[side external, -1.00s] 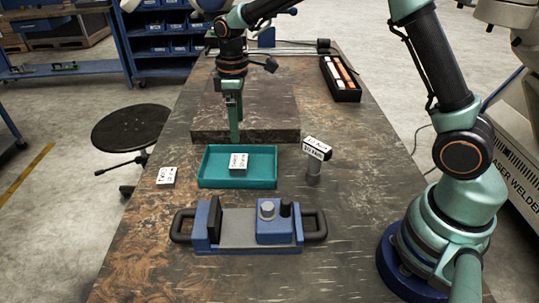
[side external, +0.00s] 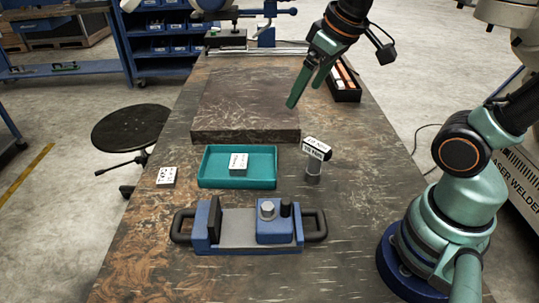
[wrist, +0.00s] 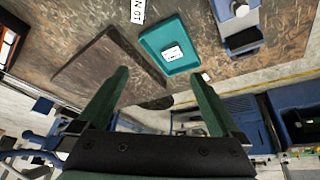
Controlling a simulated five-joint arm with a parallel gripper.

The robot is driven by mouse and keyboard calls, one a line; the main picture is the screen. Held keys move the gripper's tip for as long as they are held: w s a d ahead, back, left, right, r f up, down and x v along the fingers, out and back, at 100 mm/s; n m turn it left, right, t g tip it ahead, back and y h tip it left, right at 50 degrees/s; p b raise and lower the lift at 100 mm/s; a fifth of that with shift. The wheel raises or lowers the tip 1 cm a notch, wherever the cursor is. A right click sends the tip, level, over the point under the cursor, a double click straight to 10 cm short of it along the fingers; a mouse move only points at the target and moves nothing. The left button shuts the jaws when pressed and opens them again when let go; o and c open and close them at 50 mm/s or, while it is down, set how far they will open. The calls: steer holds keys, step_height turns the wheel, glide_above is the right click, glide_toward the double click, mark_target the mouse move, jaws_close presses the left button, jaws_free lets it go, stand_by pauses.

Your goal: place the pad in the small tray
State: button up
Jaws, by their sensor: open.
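A small white pad with dark lettering (side external: 239,164) lies inside the small teal tray (side external: 237,183), near its middle. The wrist view also shows the pad (wrist: 172,54) in the tray (wrist: 151,41), clear of my fingers. My gripper (side external: 305,95) is open and empty, raised in the air behind and to the right of the tray. Its two green fingers stand apart in the wrist view (wrist: 160,75).
A second white marked block (side external: 166,176) lies left of the tray. A blue fixture (side external: 235,229) is in front, a stone slab (side external: 245,110) behind. A black box (side external: 345,92) sits at the back right.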

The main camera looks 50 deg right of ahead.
steer(key=shift+s+d+f+m+t, duration=0.2)
steer(key=shift+s+m, duration=0.15)
steer(key=shift+s, duration=0.35)
steer(key=shift+s+d+f+m+t, duration=0.1)
steer(key=shift+s+f+m+t, duration=0.2)
steer(key=shift+s, duration=0.4)
